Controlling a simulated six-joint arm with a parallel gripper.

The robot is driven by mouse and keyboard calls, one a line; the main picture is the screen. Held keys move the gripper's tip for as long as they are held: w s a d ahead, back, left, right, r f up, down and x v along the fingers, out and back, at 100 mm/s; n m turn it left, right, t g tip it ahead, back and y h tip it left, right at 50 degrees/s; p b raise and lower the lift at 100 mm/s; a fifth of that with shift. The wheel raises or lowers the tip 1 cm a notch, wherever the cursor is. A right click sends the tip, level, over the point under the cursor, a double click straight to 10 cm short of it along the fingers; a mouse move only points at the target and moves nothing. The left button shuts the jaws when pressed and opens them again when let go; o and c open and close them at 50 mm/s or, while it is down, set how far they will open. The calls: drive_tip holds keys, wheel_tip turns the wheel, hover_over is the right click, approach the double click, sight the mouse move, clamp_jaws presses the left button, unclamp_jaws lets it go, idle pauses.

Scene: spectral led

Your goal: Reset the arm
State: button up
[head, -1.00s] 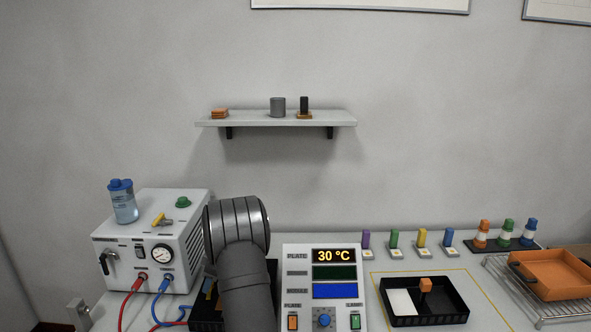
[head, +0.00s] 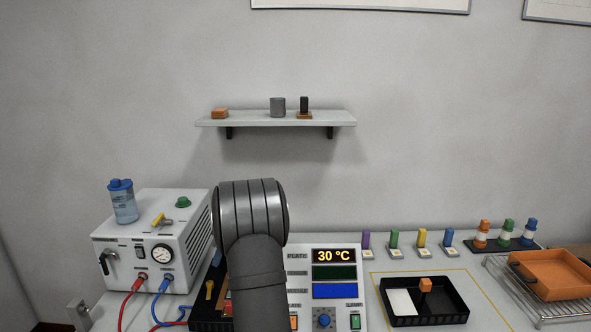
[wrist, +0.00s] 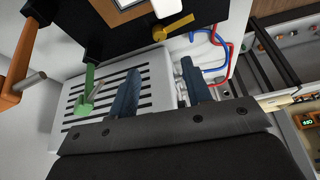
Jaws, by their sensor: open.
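My arm (head: 252,225) rises at the lower middle of the head view, in front of the left part of the control panel (head: 345,258). My gripper's jaws are hidden in that view. In the wrist view my gripper (wrist: 160,88) is open, its two dark blue fingers apart with nothing between them. The fingers lie in line with a pale slotted surface (wrist: 150,75); I cannot tell the distance to it.
A white pump box (head: 150,250) with red and blue hoses stands left. A black tray (head: 455,310) with an orange-topped piece, coloured pegs (head: 394,239) and an orange pan (head: 550,275) on a rack lie right. A shelf (head: 240,122) hangs above.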

approach(209, 283)
drive_tip(key=x, duration=0.8)
drive_tip(key=shift+w+a+f, duration=0.1)
drive_tip(key=shift+f, duration=0.15)
drive_tip(key=m+t, duration=0.1)
drive_tip(key=m, duration=0.3)
drive_tip(key=shift+r+m+t+h, duration=0.1)
drive_tip(key=shift+m+t+h, duration=0.2)
drive_tip(key=shift+m+t, duration=0.1)
drive_tip(key=shift+s+m+t+h, duration=0.1)
drive_tip(key=shift+m+t+h, duration=0.25)
drive_tip(key=shift+m, duration=0.75)
drive_tip(key=shift+s+m+t+h, duration=0.1)
drive_tip(key=shift+m+t+h, duration=0.2)
drive_tip(key=shift+m, duration=0.8)
drive_tip(key=v, duration=0.9)
drive_tip(key=shift+r, duration=0.2)
drive_tip(key=shift+s, duration=0.1)
